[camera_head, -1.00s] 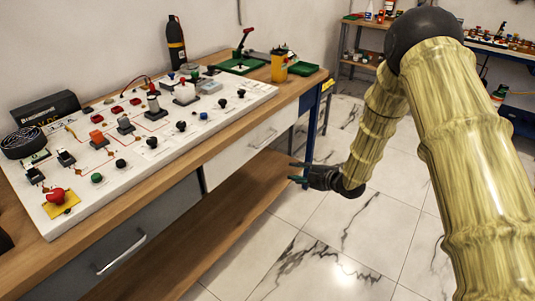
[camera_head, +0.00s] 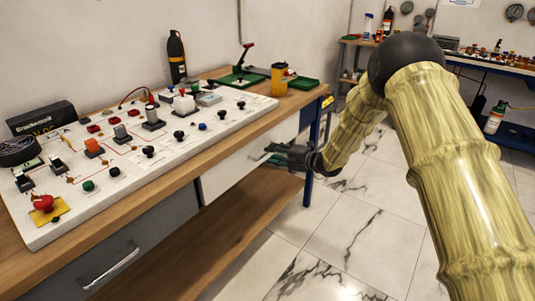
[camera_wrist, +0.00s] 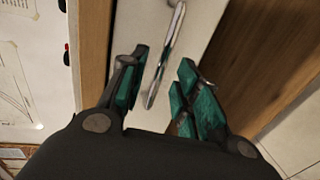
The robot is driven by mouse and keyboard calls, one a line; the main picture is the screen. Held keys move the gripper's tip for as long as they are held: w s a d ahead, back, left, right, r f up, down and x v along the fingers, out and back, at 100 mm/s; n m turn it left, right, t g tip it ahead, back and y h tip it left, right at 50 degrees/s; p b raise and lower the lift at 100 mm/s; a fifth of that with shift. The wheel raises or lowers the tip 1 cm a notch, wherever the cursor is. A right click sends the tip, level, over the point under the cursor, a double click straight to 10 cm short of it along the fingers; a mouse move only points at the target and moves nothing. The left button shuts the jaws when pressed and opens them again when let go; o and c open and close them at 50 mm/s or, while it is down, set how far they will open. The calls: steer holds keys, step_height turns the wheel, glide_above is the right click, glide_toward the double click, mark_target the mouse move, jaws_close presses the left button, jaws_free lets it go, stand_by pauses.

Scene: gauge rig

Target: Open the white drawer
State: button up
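The white drawer (camera_head: 225,177) is under the workbench top, right of a grey drawer. It looks closed. Its metal bar handle shows in the wrist view (camera_wrist: 165,55), where the drawer front (camera_wrist: 205,25) is also seen. My gripper (camera_head: 268,153) is at the right part of the white drawer front, by the handle. In the wrist view my gripper (camera_wrist: 160,90) is open, with green-padded fingers on either side of the handle's near end. The fingers look apart from the bar. In the head view the gripper hides most of the handle.
The grey drawer (camera_head: 130,245) with its own handle is at the left. A white control panel (camera_head: 180,145) with knobs and switches lies on the bench top. A lower wooden shelf (camera_head: 225,230) runs beneath the drawers. The tiled floor (camera_head: 350,235) right of the bench is clear.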

steer(key=shift+x, duration=1.75)
jaws_close()
